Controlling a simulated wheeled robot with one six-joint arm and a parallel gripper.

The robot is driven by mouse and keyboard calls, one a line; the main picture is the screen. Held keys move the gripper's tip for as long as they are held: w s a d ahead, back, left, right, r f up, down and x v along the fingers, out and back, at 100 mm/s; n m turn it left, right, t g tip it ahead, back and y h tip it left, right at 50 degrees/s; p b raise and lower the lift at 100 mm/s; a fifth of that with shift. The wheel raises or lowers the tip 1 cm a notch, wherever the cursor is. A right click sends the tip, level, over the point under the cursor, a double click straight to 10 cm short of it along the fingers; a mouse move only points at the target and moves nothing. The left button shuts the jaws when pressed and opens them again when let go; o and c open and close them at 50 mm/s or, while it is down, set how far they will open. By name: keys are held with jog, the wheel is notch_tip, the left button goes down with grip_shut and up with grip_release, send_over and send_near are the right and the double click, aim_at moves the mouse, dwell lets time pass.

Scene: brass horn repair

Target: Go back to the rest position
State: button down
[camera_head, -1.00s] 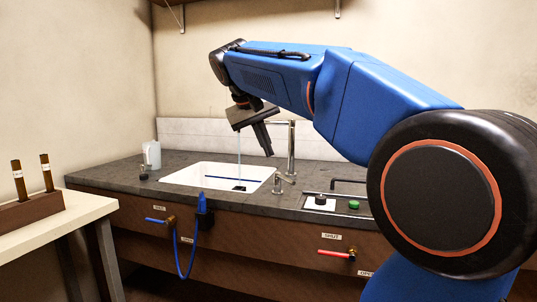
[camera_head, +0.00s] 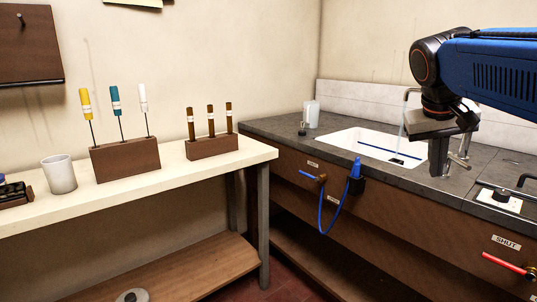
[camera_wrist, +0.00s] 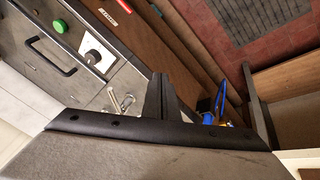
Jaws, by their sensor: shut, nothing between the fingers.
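My gripper (camera_head: 438,158) hangs from my blue arm at the right of the head view, in front of the sink counter, fingers pointing down. Its fingers are together and hold nothing. In the wrist view my gripper (camera_wrist: 161,92) also shows with its fingers together, above the counter and its front edge. The white sink (camera_head: 350,150) is set in the dark counter left of my gripper, and a thin stream of water (camera_head: 401,128) seems to fall into it.
A pale bench (camera_head: 240,152) on the left bears a white cup (camera_head: 59,175) and wooden blocks with upright tools (camera_head: 124,158). A blue hose (camera_head: 323,212) and a red lever (camera_head: 503,263) are on the cabinet front. Red floor (camera_head: 290,280) shows between bench and cabinet.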

jog(key=s+a+f+n+t+y, duration=0.15)
jog(key=s+a+f, duration=0.5)
jog(key=f, duration=0.65)
jog(key=s+a+f+n+y, duration=0.1)
jog(key=s+a+f+y, duration=0.25)
jog(key=s+f, duration=0.75)
jog(key=w+d+r+m+g, duration=0.1)
jog(key=w+d+r, duration=0.5)
jog(key=w+r, duration=0.3)
jog(key=w+d+r, duration=0.5)
jog(key=w+r, duration=0.2)
jog(key=r, duration=0.4)
jog(key=w+d+r+y, duration=0.1)
jog(key=w+d+r, duration=0.1)
jog(key=d+r, duration=0.45)
jog(key=w+d+r+y, duration=0.1)
jog(key=w+d+r, duration=0.15)
jog(key=d, duration=0.75)
jog(key=w+d+r+y, duration=0.1)
jog(key=d+r, duration=0.4)
jog(key=d, duration=0.3)
jog(key=a+r+x, duration=0.1)
jog(key=a+x, duration=0.1)
jog(key=x, duration=1.1)
jog(key=shift+w+a+n+t, duration=0.2)
jog(key=shift+a+n+t, duration=0.1)
jog(key=shift+n+t, duration=0.05)
jog(key=shift+a+r, duration=0.1)
